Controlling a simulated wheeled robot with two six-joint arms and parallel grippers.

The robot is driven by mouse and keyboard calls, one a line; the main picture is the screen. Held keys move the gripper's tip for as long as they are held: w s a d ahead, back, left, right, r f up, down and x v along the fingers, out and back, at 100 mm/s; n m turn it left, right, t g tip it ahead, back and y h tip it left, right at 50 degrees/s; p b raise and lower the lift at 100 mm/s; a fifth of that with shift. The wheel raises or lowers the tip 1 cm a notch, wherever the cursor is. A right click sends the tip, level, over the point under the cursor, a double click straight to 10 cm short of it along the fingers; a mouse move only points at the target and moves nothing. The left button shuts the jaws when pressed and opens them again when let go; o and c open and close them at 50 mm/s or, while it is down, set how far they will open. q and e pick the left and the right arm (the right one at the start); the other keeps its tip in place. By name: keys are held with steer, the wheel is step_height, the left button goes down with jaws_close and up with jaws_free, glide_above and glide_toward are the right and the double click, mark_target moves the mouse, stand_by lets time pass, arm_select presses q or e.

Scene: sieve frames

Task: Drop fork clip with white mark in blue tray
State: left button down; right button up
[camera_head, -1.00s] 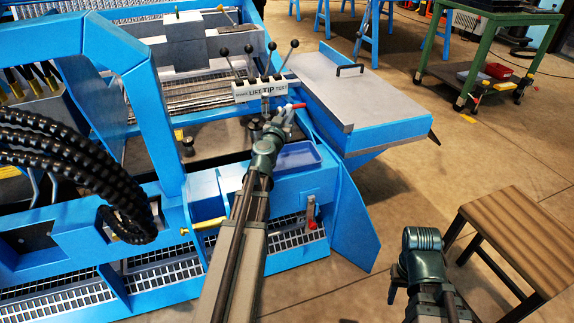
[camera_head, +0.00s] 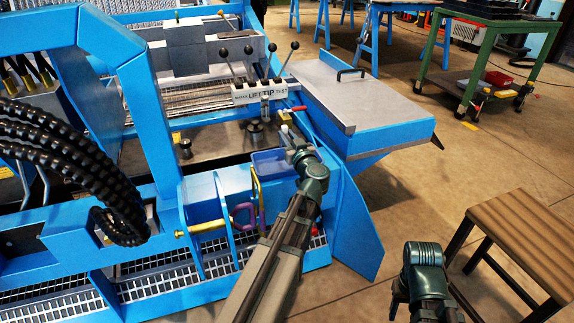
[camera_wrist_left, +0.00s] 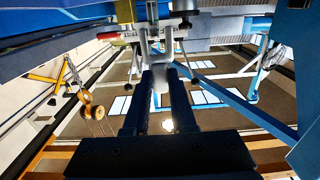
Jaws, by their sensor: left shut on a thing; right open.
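My left gripper (camera_head: 292,148) reaches over the blue tray (camera_head: 268,163) on the blue machine's front, at the tray's right part. It is shut on a small pale grey piece that looks like the fork clip (camera_wrist_left: 158,48), seen beyond the fingers in the left wrist view. I cannot make out a white mark on it. My arm and gripper hide part of the tray. My right gripper (camera_head: 397,299) is low at the right, apart from everything, and its fingers are mostly hidden by its wrist.
A lever block marked LIFT TIP TEST (camera_head: 262,92) stands behind the tray. A purple shackle-like loop (camera_head: 236,217) and a yellow bar (camera_head: 258,190) are left of my left arm. A wooden stool (camera_head: 520,240) stands right. The floor between is clear.

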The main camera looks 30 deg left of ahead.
arm_select(q)
steer(key=b, duration=0.5)
glide_above(287, 166)
step_height(287, 166, down, 6)
steer(key=shift+d+r, duration=0.1)
steer(key=shift+r, duration=0.05)
steer(key=shift+r, duration=0.1)
steer(key=c, duration=0.7)
jaws_free()
steer(key=shift+o, duration=0.2)
steer(key=v, duration=1.3)
steer(key=shift+s+d, duration=0.25)
steer(key=shift+s, duration=0.05)
